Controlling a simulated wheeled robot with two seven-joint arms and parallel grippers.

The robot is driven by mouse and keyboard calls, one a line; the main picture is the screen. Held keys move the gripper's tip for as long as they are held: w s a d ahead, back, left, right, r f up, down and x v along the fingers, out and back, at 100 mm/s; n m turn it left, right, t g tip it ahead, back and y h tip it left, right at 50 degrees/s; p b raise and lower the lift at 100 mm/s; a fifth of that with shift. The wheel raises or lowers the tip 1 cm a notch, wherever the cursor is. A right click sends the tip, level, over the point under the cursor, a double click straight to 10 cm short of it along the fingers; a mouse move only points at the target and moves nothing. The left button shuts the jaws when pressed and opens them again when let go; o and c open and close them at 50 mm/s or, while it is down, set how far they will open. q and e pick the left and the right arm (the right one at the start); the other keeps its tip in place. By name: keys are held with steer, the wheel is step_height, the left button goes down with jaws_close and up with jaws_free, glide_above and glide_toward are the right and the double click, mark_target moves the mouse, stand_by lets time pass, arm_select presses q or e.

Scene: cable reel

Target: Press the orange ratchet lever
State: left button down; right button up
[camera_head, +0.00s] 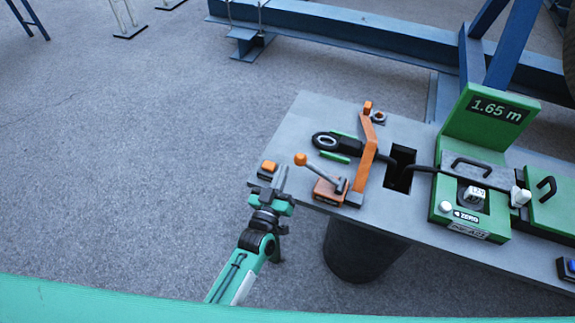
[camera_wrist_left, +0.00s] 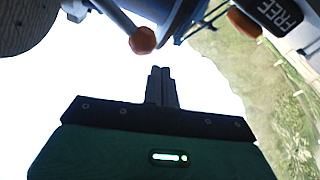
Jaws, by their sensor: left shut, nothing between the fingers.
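A lever with an orange ball knob (camera_head: 300,159) and a grey shaft slants up and left from an orange base (camera_head: 328,192) on the grey table. In the left wrist view the knob (camera_wrist_left: 142,40) shows above and left of the fingertips. My left gripper (camera_head: 282,170) is at the table's left edge, just left of the knob, with its fingers together and empty. The closed fingers also show in the left wrist view (camera_wrist_left: 160,73), with a visible gap to the knob. My right gripper is not in view.
An orange block (camera_head: 268,167) sits at the table edge beside my gripper. An orange bar (camera_head: 367,150) and black cable clamp (camera_head: 328,142) stand behind the lever. A green meter (camera_head: 490,118) reads 1.65 m. The wrist view shows a FREE label (camera_wrist_left: 279,14).

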arm_select(q)
steer(key=b+v, duration=0.1)
steer(key=v, duration=0.4)
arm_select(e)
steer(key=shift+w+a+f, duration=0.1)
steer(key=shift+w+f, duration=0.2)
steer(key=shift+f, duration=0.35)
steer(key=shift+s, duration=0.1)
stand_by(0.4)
